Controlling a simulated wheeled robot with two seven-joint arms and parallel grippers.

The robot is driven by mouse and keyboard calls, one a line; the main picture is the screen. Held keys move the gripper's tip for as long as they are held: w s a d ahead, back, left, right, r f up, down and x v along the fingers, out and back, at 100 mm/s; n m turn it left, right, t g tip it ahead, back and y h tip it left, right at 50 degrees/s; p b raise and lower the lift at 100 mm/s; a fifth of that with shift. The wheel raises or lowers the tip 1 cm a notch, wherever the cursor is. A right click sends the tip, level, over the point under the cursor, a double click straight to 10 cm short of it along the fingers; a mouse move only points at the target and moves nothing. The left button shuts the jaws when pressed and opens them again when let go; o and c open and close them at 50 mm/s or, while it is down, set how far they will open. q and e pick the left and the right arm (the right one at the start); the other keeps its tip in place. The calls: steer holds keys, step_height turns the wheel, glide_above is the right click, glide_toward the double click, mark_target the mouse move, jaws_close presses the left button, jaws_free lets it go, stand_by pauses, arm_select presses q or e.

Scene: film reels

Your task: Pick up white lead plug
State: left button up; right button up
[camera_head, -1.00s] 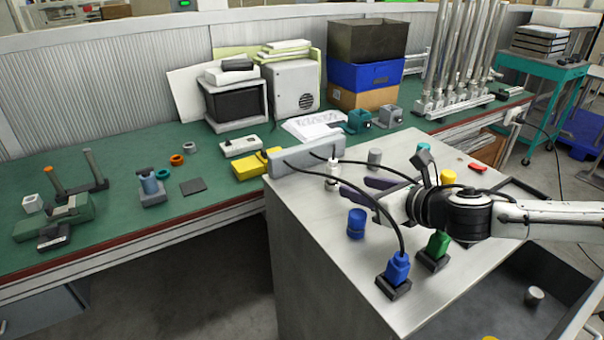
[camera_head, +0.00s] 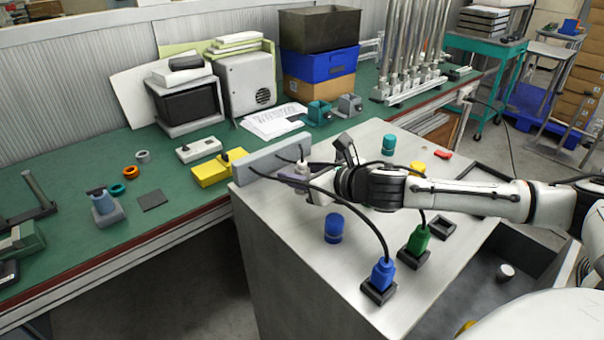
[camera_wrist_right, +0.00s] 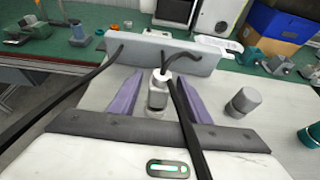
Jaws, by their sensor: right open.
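The white lead plug (camera_wrist_right: 158,93) stands upright in front of the long grey block in the right wrist view, with a black cable beside it. In the head view only the top of the plug (camera_head: 302,166) shows past my gripper. My right gripper (camera_wrist_right: 159,88) is open, its two purple fingers on either side of the plug with gaps visible. In the head view my right gripper (camera_head: 296,178) reaches in from the right, low over the metal bench top. My left gripper is not in view.
The grey block (camera_head: 265,163) stands on the bench's back left edge. A blue plug (camera_head: 382,274) and a green plug (camera_head: 418,240) sit in black sockets. A blue cylinder (camera_head: 334,229) stands nearby, and a grey cylinder (camera_wrist_right: 242,103) stands right of the fingers. Black cables cross the area.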

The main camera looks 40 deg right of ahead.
steer(key=shift+x, duration=1.4)
steer(key=shift+r, duration=0.1)
jaws_close()
